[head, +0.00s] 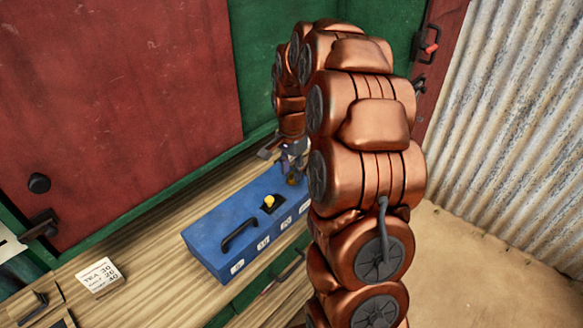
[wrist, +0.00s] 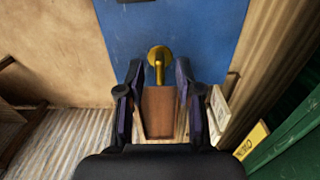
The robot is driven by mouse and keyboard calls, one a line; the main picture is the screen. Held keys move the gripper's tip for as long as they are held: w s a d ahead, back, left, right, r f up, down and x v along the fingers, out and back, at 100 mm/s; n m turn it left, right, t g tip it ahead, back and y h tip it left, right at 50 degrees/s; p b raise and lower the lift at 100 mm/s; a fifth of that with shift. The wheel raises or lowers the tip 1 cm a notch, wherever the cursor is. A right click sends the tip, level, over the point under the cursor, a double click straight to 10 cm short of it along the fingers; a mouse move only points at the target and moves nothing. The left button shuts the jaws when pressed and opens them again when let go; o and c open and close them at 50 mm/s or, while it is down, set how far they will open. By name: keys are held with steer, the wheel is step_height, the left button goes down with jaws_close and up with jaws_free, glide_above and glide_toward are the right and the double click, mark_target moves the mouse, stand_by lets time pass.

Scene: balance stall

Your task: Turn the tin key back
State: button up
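The tin key (wrist: 159,110) has a brass shaft and round base on that face and a brown wooden grip. My gripper (wrist: 160,72) has one finger on each side of the grip, close against it. In the head view my gripper (head: 292,158) is at the tin's far right end, largely hidden by my arm; the key's turn is unclear.
A red shutter (head: 110,100) and green wall stand behind. Corrugated metal (head: 520,110) is at the right, above bare sandy ground (head: 480,270).

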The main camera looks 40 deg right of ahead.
steer(key=shift+f, duration=0.1)
jaws_close()
